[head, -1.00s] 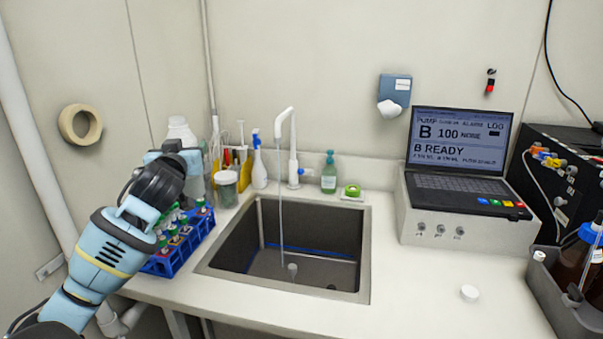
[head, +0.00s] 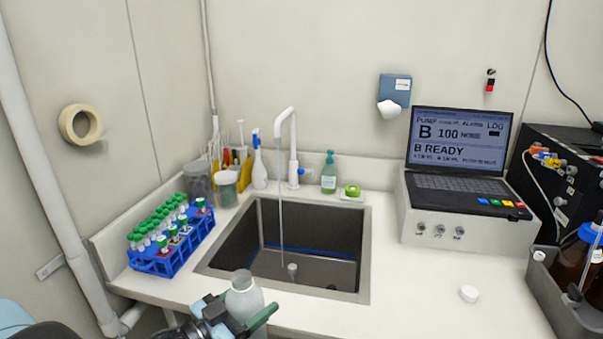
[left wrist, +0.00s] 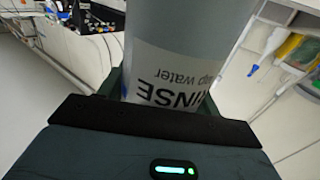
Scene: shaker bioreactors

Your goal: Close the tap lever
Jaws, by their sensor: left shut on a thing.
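The white tap (head: 292,140) stands behind the sink (head: 365,240), with a small blue lever (head: 300,171) at its lower right side. A thin stream of water runs from its spout into the sink. My left gripper (head: 236,315) is at the front edge of the counter, well short of the tap and lever. It is shut on a pale rinse bottle (head: 243,295), which is open at the top. In the left wrist view the bottle (left wrist: 190,45) fills the jaws, with a label reading "RINSE" and "tap water". My right gripper is not in view.
A blue rack of green-capped tubes (head: 165,262) stands left of the sink. A soap bottle (head: 329,178) and a spray bottle (head: 259,165) flank the tap.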

